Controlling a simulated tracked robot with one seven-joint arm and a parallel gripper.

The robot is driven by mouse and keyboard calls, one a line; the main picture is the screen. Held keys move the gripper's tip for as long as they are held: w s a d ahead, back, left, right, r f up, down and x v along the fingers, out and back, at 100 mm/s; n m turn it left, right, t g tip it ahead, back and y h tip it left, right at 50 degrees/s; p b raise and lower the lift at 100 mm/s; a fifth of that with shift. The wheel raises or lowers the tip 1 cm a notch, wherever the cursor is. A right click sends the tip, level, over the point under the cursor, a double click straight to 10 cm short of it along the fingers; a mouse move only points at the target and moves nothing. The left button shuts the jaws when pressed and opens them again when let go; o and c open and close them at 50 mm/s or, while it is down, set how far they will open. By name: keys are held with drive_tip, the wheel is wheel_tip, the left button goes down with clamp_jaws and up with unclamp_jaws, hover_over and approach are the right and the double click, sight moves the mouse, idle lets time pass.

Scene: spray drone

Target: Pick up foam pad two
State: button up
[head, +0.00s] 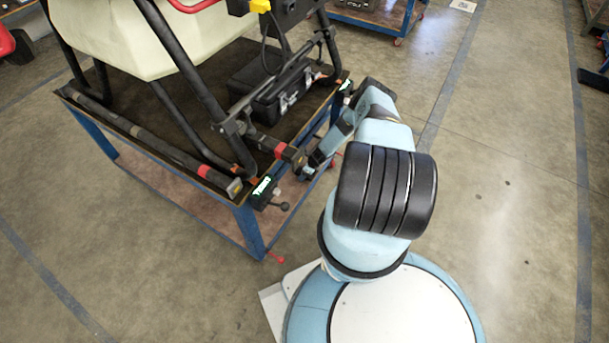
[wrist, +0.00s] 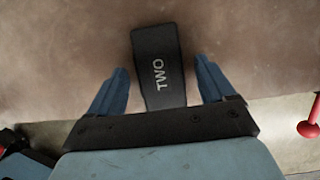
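Foam pad two (wrist: 158,62) is a flat black strip with "TWO" in pale letters. In the wrist view it lies over a brown surface, its near end running under my gripper's dark palm. My gripper (wrist: 160,72) is open. Its two blue fingers stand on either side of the pad, with a gap on each side. I cannot tell the height of the fingers relative to the pad. In the head view my gripper (head: 308,172) is at the right edge of the blue-framed cart; I cannot make out the pad there.
The blue-framed cart (head: 250,228) carries the drone's black tubes (head: 195,85), a pale tank (head: 150,35) and a black case (head: 272,92). A black part with a green label (head: 263,188) sits at the cart's near corner. Open floor (head: 500,130) lies to the right.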

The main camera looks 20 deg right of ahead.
drive_tip(key=shift+s, duration=0.1)
drive_tip(key=c, duration=1.1)
drive_tip(key=shift+o, duration=0.2)
drive_tip(key=shift+r, duration=0.45)
wheel_tip(320, 180, up, 2)
drive_tip(key=shift+r, duration=0.15)
drive_tip(key=shift+s+d+r, duration=0.15)
drive_tip(key=shift+s+d, duration=0.25)
drive_tip(key=shift+s, duration=0.15)
drive_tip(key=s+d, duration=0.9)
drive_tip(key=s, duration=0.4)
drive_tip(key=shift+s+d, duration=0.25)
drive_tip(key=shift+s, duration=0.05)
